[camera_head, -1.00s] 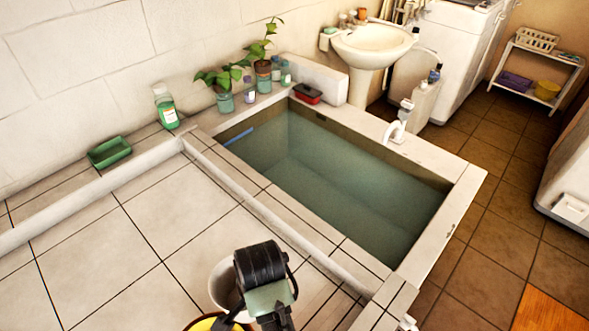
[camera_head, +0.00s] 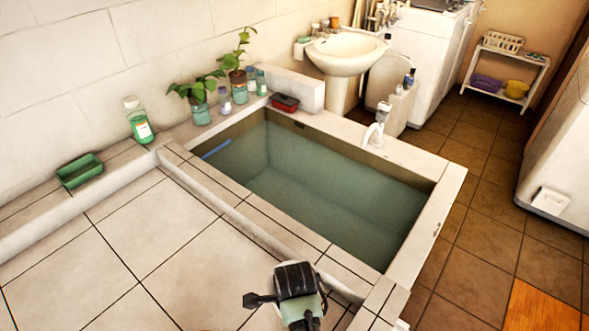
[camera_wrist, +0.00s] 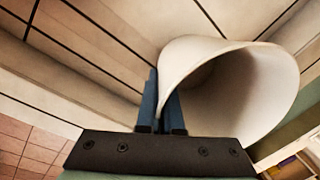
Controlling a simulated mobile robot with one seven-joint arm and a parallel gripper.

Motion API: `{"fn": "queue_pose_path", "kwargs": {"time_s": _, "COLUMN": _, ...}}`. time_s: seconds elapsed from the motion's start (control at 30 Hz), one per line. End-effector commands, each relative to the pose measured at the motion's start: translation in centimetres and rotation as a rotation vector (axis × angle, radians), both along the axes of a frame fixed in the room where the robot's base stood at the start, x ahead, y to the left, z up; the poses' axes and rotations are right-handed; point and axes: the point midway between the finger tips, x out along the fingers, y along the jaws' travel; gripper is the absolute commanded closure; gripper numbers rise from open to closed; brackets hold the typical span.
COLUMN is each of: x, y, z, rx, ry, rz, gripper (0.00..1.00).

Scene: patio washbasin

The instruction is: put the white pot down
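The white pot (camera_wrist: 235,75) fills the upper right of the wrist view, its round open mouth toward the right. My gripper (camera_wrist: 161,98) has its two blue fingers closed on one side of the pot's wall near the rim. In the head view my gripper (camera_head: 297,283) is at the bottom centre, over the tiled ledge beside the water basin. The pot is almost wholly hidden behind it there. I cannot tell whether the pot touches the surface below.
The sunken basin (camera_head: 440,205) of water lies to the right of the ledge. Light tiles (camera_head: 150,245) on the left are bare. A green tray (camera_head: 80,171), a green bottle (camera_head: 139,120) and potted plants (camera_head: 197,92) stand along the wall. A faucet (camera_head: 374,134) is on the far rim.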

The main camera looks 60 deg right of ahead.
Motion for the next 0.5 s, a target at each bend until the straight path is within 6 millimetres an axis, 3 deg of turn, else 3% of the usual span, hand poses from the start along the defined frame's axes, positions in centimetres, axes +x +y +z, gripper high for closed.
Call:
{"fn": "queue_pose_path", "kwargs": {"time_s": 0.2, "x": -0.1, "y": 0.1, "z": -3.1, "rx": 0.002, "ry": 0.002, "rz": 0.0, "gripper": 1.0}}
{"fn": "queue_pose_path", "kwargs": {"time_s": 0.5, "x": 0.0, "y": 0.0, "z": -3.4, "rx": 0.001, "ry": 0.001, "rz": 0.001, "gripper": 1.0}}
